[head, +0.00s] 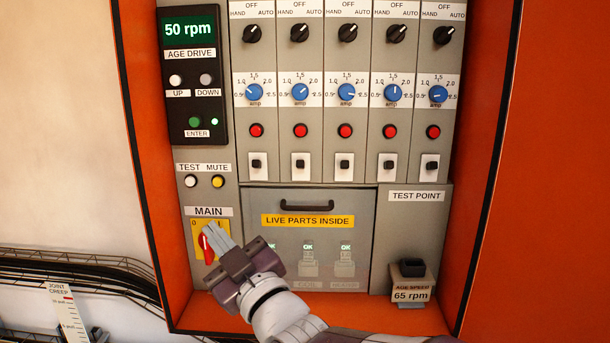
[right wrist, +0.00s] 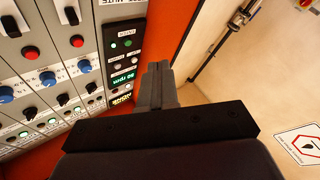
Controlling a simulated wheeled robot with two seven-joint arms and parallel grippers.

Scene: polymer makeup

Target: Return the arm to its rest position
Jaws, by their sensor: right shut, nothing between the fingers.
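My right gripper (head: 217,238) is shut and empty in the head view. Its fingertips are in front of the yellow plate of the MAIN switch (head: 206,250), beside its red handle; I cannot tell whether they touch it. My right arm (head: 285,312) comes in from the bottom of the head view. In the right wrist view, the shut fingers (right wrist: 158,85) point away from the camera, with the control panel to their left. My left gripper does not show.
An orange cabinet (head: 535,110) surrounds the grey panel with several black selector knobs, blue dials and red buttons. A handled cover (head: 306,207) and an age speed device (head: 411,280) sit low in it. Cable trays (head: 75,262) run along the wall at left.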

